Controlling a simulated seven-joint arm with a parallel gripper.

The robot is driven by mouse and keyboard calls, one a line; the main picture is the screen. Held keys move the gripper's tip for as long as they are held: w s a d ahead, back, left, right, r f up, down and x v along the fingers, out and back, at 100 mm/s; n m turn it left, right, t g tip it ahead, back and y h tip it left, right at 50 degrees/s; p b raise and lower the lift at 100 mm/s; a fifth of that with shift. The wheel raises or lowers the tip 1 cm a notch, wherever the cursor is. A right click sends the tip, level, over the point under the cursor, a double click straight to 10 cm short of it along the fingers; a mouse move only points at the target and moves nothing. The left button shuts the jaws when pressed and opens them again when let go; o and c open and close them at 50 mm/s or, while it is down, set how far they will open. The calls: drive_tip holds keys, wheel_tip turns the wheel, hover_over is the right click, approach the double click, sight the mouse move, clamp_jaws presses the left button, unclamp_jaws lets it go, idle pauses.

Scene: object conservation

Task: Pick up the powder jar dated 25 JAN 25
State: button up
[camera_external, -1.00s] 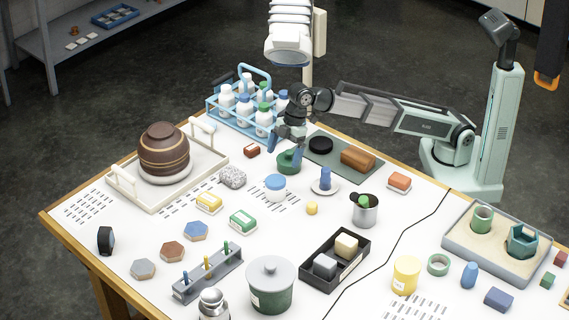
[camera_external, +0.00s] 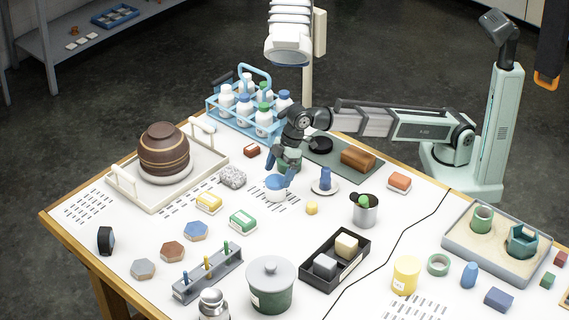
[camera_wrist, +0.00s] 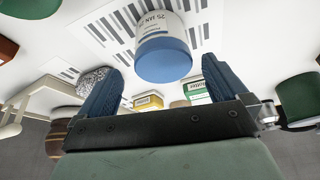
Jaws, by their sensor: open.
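The powder jar (camera_wrist: 162,48) is white with a blue lid, and its label reads 25 JAN with the rest turned partly out of sight. In the external view the jar (camera_external: 275,193) stands upright on the white table. My gripper (camera_external: 278,171) is open just above and behind it. In the wrist view the two blue fingers of my gripper (camera_wrist: 158,85) are spread to either side, with the jar beyond their tips and between their lines. Nothing is held.
A speckled stone (camera_external: 232,177) lies to the left, and a small blue piece on a white saucer (camera_external: 325,187) is close on the right. Yellow and green boxes (camera_external: 243,221) lie in front, with bare table between.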

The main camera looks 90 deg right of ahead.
sight(275, 188)
drive_tip(key=shift+s+x, duration=0.15)
drive_tip(key=shift+x, duration=1.4)
drive_tip(key=shift+s+x, duration=0.15)
drive_tip(key=shift+x, duration=1.45)
drive_tip(key=shift+f, duration=0.1)
drive_tip(key=shift+c, duration=0.4)
drive_tip(key=c, duration=1)
